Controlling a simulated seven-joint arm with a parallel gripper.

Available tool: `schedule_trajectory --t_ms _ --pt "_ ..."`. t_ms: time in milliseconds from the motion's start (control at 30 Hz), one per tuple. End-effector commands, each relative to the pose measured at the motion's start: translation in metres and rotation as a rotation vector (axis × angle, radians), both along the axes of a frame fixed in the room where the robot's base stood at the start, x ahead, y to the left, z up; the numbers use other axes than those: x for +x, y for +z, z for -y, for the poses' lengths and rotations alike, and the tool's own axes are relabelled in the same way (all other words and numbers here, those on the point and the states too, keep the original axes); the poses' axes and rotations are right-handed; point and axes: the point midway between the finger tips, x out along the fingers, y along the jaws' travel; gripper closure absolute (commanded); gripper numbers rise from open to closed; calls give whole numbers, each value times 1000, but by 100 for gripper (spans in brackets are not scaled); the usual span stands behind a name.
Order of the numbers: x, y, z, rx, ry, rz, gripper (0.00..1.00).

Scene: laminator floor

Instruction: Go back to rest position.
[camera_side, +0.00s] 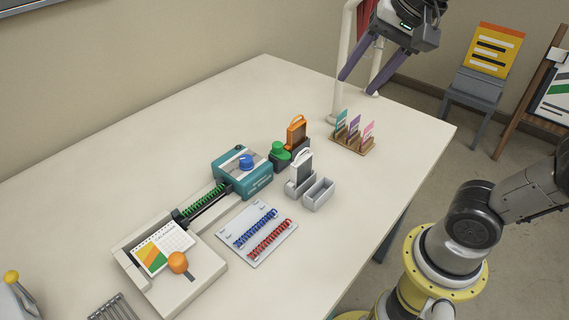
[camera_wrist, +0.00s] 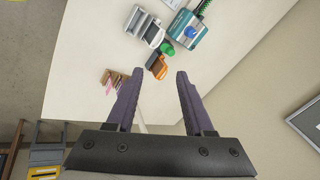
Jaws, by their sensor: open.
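My gripper (camera_side: 362,67) is at the top right of the side view, raised well above the far right end of the table. Its two purple fingers are spread apart with nothing between them. In the wrist view my gripper (camera_wrist: 157,75) also shows open and empty, with the white table (camera_wrist: 90,50) below it. No object touches the fingers in either view.
On the table (camera_side: 90,190) stand a card rack (camera_side: 352,145), an orange-handled block (camera_side: 297,131), a green knob (camera_side: 281,151), a teal machine (camera_side: 243,172), a coil tray (camera_side: 262,255) and a press (camera_side: 190,280). A white post (camera_side: 344,60) rises near my gripper.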

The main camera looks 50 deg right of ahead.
Motion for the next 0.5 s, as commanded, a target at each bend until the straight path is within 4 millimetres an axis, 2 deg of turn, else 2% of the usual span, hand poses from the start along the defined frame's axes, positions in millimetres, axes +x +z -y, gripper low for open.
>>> schedule_trajectory --t_ms 33,200,300,400,500 --pt "-23 -11 6 -47 79 24 48" --pt "-71 -58 14 -230 398 58 48" --pt "-85 -84 14 -326 589 53 48" --pt "-90 -102 14 -398 751 35 48" --pt "-88 -104 14 -457 859 46 48"
